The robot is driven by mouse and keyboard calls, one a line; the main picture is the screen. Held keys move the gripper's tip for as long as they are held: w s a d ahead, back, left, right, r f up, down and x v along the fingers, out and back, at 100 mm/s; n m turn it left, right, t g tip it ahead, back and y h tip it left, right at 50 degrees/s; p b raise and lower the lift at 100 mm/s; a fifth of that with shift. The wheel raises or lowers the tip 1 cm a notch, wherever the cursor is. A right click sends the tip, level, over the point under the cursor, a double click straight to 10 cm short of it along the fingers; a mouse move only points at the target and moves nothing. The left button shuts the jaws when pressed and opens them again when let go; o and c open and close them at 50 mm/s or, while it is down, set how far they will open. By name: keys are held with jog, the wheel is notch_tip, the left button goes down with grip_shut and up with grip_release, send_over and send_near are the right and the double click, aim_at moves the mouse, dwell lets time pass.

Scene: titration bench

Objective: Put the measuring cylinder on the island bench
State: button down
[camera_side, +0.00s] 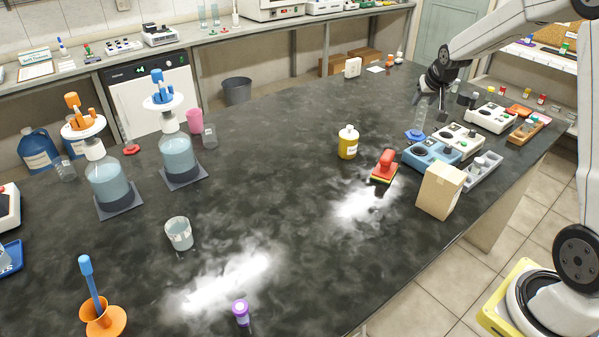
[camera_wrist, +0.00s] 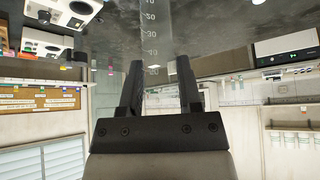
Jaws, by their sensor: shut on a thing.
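The measuring cylinder (camera_side: 419,118) is clear with a blue base and stands upright at the far right of the dark island bench (camera_side: 290,130). I cannot tell whether its base touches the bench top or hangs just above it. My gripper (camera_side: 426,95) is shut on the upper part of the cylinder. In the wrist view, the clear graduated wall of the cylinder (camera_wrist: 152,28) runs between the two dark fingers of my gripper (camera_wrist: 160,75).
The bench middle is clear.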

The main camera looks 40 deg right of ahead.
jog(key=w+d+f, duration=0.5)
jog(key=w+f, duration=0.3)
jog(key=w, duration=0.3)
jog(key=shift+d+f, duration=0.15)
jog(key=shift+f, duration=0.25)
jog(key=shift+w+d+f, duration=0.1)
jog(key=shift+w+f, duration=0.05)
jog(key=shift+f, duration=0.8)
jog(key=shift+w+d+f, duration=0.1)
jog(key=shift+f, duration=0.8)
jog(key=shift+f, duration=0.15)
jog(key=shift+c, duration=1.4)
grip_release()
